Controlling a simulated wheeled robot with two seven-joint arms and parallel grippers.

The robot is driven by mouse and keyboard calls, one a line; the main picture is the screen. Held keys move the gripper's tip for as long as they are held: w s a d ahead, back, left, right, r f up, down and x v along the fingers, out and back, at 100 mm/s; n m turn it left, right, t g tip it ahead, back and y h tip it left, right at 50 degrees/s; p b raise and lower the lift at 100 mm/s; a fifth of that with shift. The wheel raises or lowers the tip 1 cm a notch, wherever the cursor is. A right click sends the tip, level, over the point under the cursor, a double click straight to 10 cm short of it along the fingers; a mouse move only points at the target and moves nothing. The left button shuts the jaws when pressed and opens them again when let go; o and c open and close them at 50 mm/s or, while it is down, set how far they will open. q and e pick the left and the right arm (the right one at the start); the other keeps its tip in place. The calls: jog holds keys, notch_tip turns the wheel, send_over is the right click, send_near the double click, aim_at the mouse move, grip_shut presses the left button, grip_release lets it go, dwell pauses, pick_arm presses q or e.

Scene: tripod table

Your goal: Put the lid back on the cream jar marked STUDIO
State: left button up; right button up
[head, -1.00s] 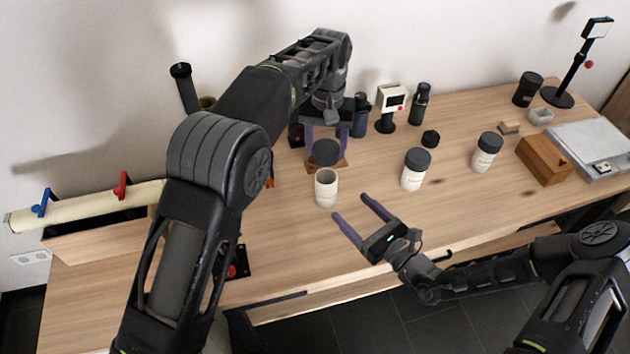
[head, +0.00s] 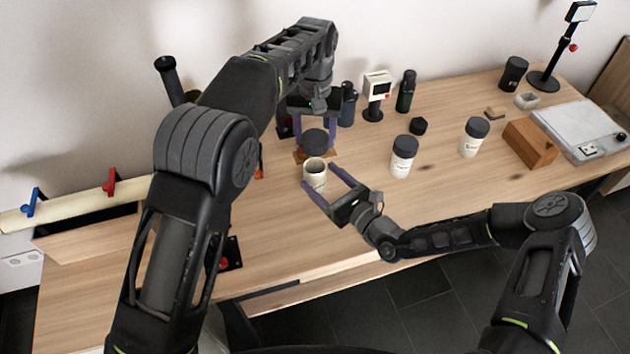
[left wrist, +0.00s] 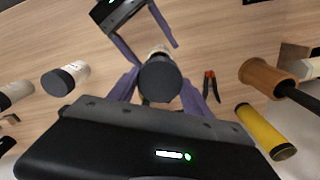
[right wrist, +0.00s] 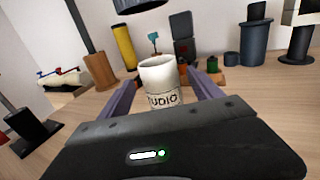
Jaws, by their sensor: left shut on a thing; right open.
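The open cream jar (head: 315,174) stands upright on the table; its label reads "UDIO" at the end in the right wrist view (right wrist: 160,86). My right gripper (head: 318,180) is open, with one finger on each side of the jar. I cannot tell whether they touch it. My left gripper (head: 314,135) is shut on a dark round lid (head: 314,138) and holds it above and behind the jar. In the left wrist view the lid (left wrist: 160,80) covers most of the jar; in the right wrist view the lid (right wrist: 138,4) is cut off at the top.
Two lidded cream jars (head: 403,160) (head: 473,139) stand to the right. A dark knob-like piece (head: 418,126), a white-faced device (head: 377,90) and dark bottles (head: 406,92) are behind. A wooden box (head: 530,145) and scale (head: 580,135) are far right.

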aim_at(322, 179)
jog(key=shift+x, duration=1.8)
jog(key=shift+c, duration=0.3)
grip_shut()
